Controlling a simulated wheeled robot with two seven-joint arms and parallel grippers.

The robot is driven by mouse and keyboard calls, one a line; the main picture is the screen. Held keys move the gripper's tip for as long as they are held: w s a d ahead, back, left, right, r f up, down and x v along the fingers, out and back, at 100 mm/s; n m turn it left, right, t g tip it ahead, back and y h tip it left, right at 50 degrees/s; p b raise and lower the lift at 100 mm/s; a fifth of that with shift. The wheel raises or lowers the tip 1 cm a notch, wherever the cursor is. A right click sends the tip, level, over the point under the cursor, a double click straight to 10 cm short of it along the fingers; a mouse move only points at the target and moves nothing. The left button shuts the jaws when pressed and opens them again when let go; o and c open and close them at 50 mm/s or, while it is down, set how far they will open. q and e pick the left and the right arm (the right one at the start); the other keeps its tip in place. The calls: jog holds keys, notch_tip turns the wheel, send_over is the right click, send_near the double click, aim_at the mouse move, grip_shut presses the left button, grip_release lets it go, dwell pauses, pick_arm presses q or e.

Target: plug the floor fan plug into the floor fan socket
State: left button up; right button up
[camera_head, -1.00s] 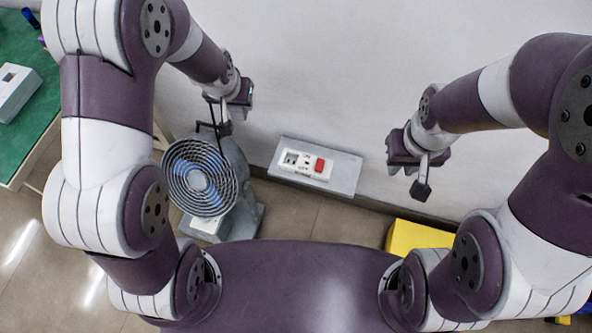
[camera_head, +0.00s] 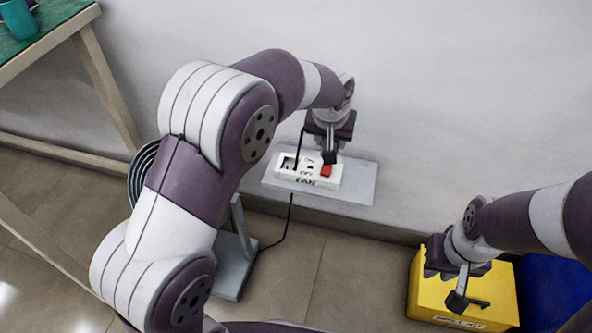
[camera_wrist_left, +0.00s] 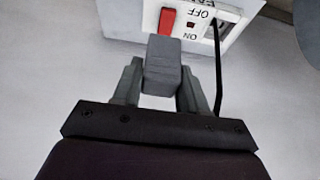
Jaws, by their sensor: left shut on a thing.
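My left gripper (camera_head: 329,156) is at the front of the white socket box (camera_head: 298,172), over its red-switch end. In the left wrist view its jaws (camera_wrist_left: 160,85) are shut on a grey block, which I take to be the fan plug (camera_wrist_left: 163,62). The box's red switch (camera_wrist_left: 167,21), ON/OFF marks and a dark outlet recess (camera_wrist_left: 224,28) lie just beyond. Whether the plug touches the box is unclear. A black cord (camera_head: 290,215) hangs past the box to the floor. The floor fan (camera_head: 143,172) is mostly hidden behind my left arm.
The socket box sits on a grey ledge (camera_head: 355,185) against the wall. My right gripper (camera_head: 462,298) is over a yellow case (camera_head: 430,292); its jaw opening is unclear. A blue object (camera_head: 555,285) is beside it. A green-topped table (camera_head: 60,20) is far left.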

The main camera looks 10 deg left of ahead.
pick_arm(q)
jog(key=a+f+b, duration=0.1)
jog(key=a+f, duration=0.1)
jog(key=a, duration=0.1)
jog(key=w+a+f+b, duration=0.1)
jog(key=a+f+b, duration=0.1)
jog(key=a, duration=0.1)
jog(key=w+a+f+b, duration=0.1)
jog(key=a+f+b, duration=0.1)
jog(key=a, duration=0.1)
jog(key=shift+f, duration=0.1)
jog(key=shift+w+a+f, duration=0.1)
jog(key=shift+w+a, duration=0.05)
jog(key=shift+a, duration=0.2)
notch_tip(320, 180, down, 4)
jog(key=b, duration=0.3)
jog(key=shift+a+b, duration=0.1)
jog(key=shift+b, duration=0.25)
jog(key=shift+f, duration=0.2)
